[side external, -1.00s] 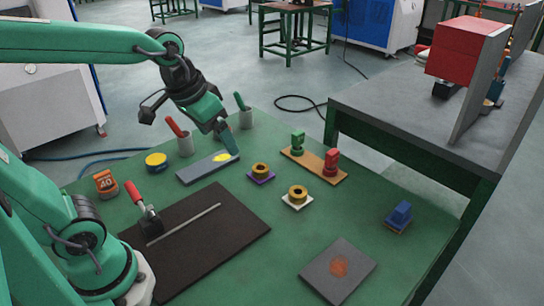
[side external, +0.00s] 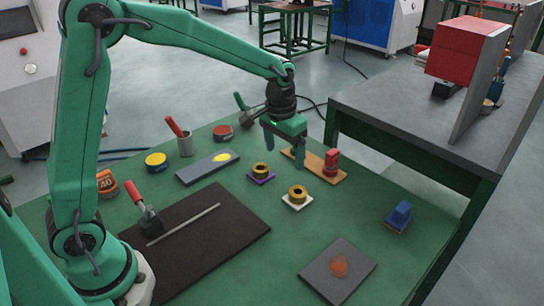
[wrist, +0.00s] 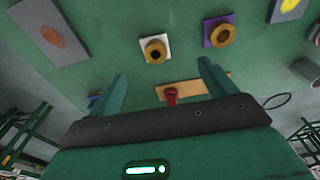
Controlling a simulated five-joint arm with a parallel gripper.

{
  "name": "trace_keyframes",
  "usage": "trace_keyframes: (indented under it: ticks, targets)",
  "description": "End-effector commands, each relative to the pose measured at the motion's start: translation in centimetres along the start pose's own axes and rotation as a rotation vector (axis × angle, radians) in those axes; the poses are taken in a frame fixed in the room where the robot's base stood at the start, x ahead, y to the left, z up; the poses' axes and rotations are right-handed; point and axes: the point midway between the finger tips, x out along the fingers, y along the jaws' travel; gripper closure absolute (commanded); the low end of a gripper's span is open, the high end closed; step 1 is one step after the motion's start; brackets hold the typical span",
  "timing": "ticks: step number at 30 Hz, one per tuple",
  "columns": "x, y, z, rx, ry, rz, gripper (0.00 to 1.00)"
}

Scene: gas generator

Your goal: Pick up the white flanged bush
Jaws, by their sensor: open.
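The white flanged bush (side external: 297,197) is a brass-coloured ring on a white square flange. It lies flat on the green table, right of the dark mat. In the wrist view the white flanged bush (wrist: 155,48) shows above the space between the fingertips. My gripper (side external: 284,156) is open and empty, with its fingers pointing down in front of the wooden board. It appears above the table and apart from the bush. In the wrist view my gripper (wrist: 162,70) shows two spread green fingers with nothing between them.
A similar bush on a purple flange (side external: 261,173) stands close by. A wooden board (side external: 342,178) carries a red block (side external: 330,162). A blue block (side external: 399,214) and a grey plate (side external: 320,262) lie to the right. Open table surrounds the white bush.

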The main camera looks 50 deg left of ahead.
Motion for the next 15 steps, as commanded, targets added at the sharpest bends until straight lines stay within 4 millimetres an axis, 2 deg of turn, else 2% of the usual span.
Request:
trace_keyframes:
  ticks: [3,9,15]
  targets:
    - [2.6,0.5,-1.3,0.002,-0.036,-0.002,0.16]
    - [6.0,1.1,-2.8,0.001,-0.079,-0.006,0.16]
    - [7.6,1.4,-3.4,0.001,-0.097,-0.008,0.16]
